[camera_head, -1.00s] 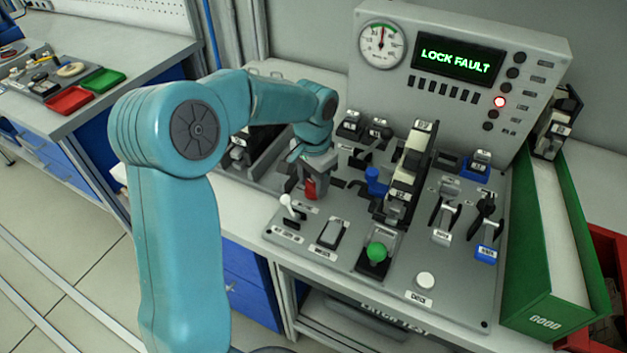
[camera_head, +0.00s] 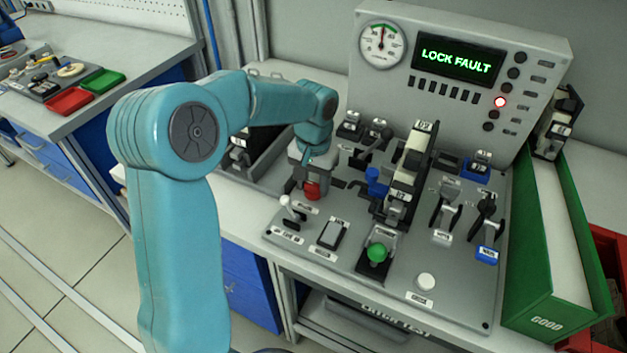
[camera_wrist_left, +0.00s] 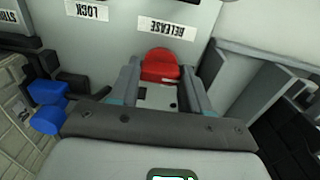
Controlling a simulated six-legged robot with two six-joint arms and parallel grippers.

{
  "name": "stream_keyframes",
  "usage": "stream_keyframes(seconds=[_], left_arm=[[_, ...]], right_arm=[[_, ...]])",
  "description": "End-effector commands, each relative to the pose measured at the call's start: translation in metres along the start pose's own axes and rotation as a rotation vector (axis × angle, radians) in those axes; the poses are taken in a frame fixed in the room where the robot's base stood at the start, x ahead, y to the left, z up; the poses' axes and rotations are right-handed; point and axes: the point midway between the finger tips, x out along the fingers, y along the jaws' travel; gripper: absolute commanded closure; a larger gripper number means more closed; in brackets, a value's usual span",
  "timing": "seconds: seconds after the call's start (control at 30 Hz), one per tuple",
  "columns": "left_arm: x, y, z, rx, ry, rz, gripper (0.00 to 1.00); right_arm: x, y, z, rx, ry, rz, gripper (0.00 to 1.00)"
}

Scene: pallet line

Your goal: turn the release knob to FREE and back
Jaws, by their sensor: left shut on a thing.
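The red release knob (camera_head: 312,191) is on the left part of the grey sloped panel (camera_head: 458,290). My left gripper (camera_head: 309,184) comes down over it from above and is shut on it. In the left wrist view the red knob (camera_wrist_left: 160,66) sits between the two fingers, beside the upside-down RELEASE label (camera_wrist_left: 166,28). The gripper hides part of the knob and any FREE mark. The display (camera_head: 457,60) reads LOCK FAULT in green, and a red lamp (camera_head: 501,102) is lit. My right gripper is not in view.
A white-tipped lever (camera_head: 288,203) stands just in front of the knob, with a black rocker switch (camera_head: 333,234) beside it. A blue knob (camera_head: 376,180) and upright labelled blocks (camera_head: 414,150) stand to the right. A green GOOD bin (camera_head: 545,315) is at far right.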

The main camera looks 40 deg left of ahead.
Motion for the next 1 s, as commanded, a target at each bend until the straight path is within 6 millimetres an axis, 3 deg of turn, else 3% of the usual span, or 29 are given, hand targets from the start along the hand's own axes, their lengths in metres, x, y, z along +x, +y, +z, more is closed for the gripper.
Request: stream_keyframes(seconds=[0.17, 0.2, 0.23, 0.27, 0.53, 0.67, 1.0], left_arm=[[-0.001, 0.0, -0.001, -0.004, 0.003, 0.001, 0.84], [-0.001, 0.0, -0.001, -0.003, 0.003, 0.001, 0.4], [-0.001, 0.0, -0.001, -0.003, 0.003, 0.001, 0.3], [-0.001, 0.0, -0.001, -0.003, 0.003, 0.001, 0.28], [-0.001, 0.0, 0.0, -0.001, 0.002, 0.001, 0.28], [-0.012, 0.0, -0.001, -0.002, 0.004, 0.0, 0.28], [-0.098, 0.0, -0.001, -0.002, 0.007, 0.001, 0.28]], right_arm=[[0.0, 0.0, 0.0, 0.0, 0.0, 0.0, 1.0], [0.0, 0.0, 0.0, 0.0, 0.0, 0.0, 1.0], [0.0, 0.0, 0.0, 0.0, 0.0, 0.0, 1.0], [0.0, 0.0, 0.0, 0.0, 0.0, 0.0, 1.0], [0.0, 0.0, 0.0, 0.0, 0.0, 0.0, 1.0], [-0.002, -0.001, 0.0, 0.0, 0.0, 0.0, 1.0], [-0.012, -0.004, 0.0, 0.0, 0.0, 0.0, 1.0]])
